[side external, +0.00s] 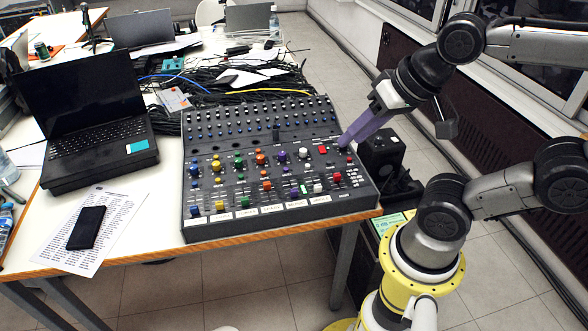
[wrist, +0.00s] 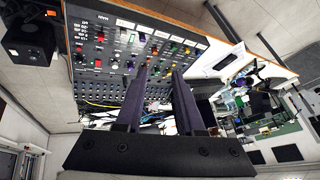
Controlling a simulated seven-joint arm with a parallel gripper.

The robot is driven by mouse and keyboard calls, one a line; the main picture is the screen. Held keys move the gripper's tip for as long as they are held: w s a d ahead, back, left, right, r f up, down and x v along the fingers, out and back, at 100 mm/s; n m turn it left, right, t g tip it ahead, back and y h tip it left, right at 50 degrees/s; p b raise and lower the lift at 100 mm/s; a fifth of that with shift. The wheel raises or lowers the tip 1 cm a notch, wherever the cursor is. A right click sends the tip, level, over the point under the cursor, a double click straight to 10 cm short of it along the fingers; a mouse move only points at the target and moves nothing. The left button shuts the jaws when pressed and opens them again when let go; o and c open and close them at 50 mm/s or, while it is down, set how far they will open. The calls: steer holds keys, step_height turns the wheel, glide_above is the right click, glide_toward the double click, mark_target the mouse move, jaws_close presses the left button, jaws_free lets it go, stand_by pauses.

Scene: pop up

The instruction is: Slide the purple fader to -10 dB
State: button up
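The black mixing console (side external: 205,225) lies on the table in the side view, with coloured knobs and a row of coloured fader caps towards its front edge. The purple fader (side external: 293,193) appears small in that row, between the orange and white caps. Its dB marks are too small to read. My gripper (side external: 343,143) has purple fingers pointing down to the left above the console's right end, up and to the right of the purple fader. In the wrist view my gripper (wrist: 162,71) shows two separated fingers with nothing between them. The console also fills the upper middle of that view.
A black laptop (side external: 80,115) and a phone (side external: 86,228) on paper lie left of the console. Tangled cables (side external: 235,78) lie behind it. A black box-shaped device (side external: 381,150) stands to its right. The space above the console is clear.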

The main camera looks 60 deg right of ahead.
steer(key=w+m, duration=0.5)
steer(key=m, duration=0.3)
steer(key=m+g, duration=0.6)
steer(key=m, duration=0.8)
glide_above(294, 190)
steer(key=f, duration=1.8)
steer(key=shift+w+f, duration=0.15)
steer(key=shift+w, duration=0.05)
steer(key=shift+s+f, duration=0.15)
steer(key=shift+f, duration=0.35)
step_height(294, 190, down, 7)
steer(key=shift+f, duration=0.35)
steer(key=shift+c, duration=0.3)
steer(key=shift+r, duration=0.1)
jaws_close()
